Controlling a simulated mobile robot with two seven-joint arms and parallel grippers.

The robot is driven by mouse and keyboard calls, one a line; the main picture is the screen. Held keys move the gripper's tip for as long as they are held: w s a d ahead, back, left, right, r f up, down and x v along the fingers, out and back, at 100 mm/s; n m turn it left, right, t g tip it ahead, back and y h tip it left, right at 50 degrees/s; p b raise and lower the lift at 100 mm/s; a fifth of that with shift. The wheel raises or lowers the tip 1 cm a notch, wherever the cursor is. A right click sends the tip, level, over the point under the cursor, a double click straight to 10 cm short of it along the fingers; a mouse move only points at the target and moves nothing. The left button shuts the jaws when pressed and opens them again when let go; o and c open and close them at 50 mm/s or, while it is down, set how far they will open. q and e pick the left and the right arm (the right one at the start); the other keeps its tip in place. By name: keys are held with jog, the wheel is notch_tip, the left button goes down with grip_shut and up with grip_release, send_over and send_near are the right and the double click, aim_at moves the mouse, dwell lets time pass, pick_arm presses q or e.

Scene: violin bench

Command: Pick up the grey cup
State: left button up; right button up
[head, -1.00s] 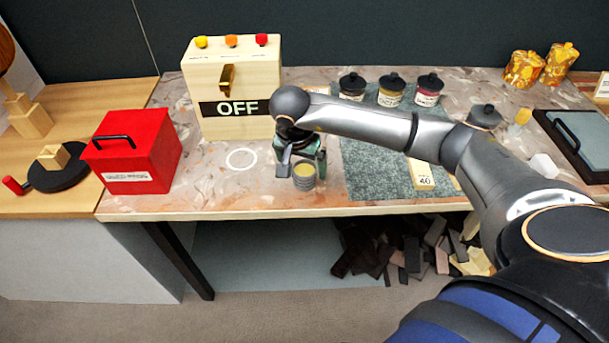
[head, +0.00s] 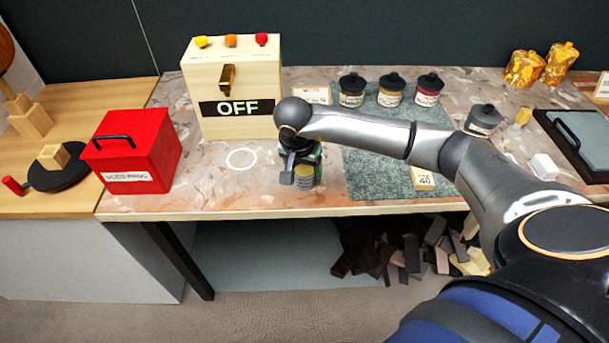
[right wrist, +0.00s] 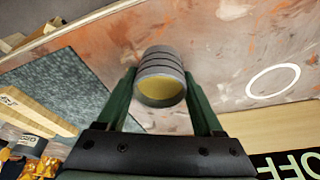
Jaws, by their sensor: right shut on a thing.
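The grey cup (right wrist: 160,72) is ribbed, with a yellowish inside, and sits between the two green fingers of my right gripper (right wrist: 162,95) in the right wrist view. My right gripper is shut on it. In the head view the cup (head: 304,182) shows just below my right gripper (head: 300,172), near the front edge of the bench, partly hidden by the gripper. I cannot tell whether the cup still touches the bench top. My left gripper is not in view.
A white ring (head: 241,159) is marked on the bench left of the cup. A red box (head: 140,168) stands further left, and a wooden box with an OFF sign (head: 212,75) stands behind. A grey-green mat (head: 372,178) lies to the right.

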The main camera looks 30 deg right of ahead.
jog(key=c, duration=0.6)
jog(key=shift+r, duration=0.1)
